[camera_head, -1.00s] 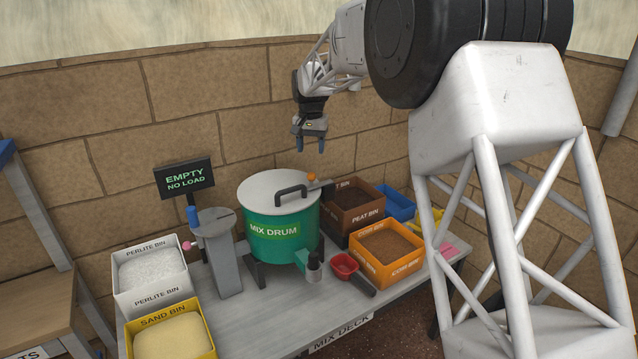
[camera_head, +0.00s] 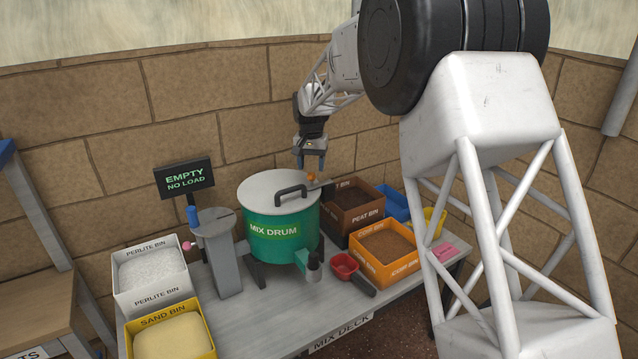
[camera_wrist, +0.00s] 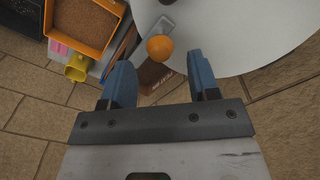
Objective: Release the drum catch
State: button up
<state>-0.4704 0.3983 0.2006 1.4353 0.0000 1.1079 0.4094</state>
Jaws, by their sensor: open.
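The green mix drum (camera_head: 281,247) stands on the deck with its pale lid (camera_head: 270,186) on and a dark handle on top. The drum catch shows as an orange knob (camera_head: 311,176) on a grey lever at the lid's right rim. In the wrist view the orange knob (camera_wrist: 159,48) and the grey catch lever (camera_wrist: 154,28) lie beyond the fingertips, roughly between them. My gripper (camera_head: 312,163) points down just above the knob, with its blue fingers apart. The open fingers (camera_wrist: 165,80) hold nothing. Whether a fingertip touches the knob I cannot tell.
The brown peat bin (camera_head: 352,206) and orange coir bin (camera_head: 386,252) stand right of the drum. A red scoop (camera_head: 346,266) lies in front. The grey post (camera_head: 219,252), perlite bin (camera_head: 150,274) and sand bin (camera_head: 172,336) are on the left. A sign reads EMPTY NO LOAD (camera_head: 184,179).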

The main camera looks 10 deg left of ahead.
aim_at(311, 174)
jog(key=shift+f, duration=0.15)
dwell(0.3)
jog(key=shift+f, duration=1.85)
jog(key=c, duration=0.6)
jog(key=shift+o, duration=0.2)
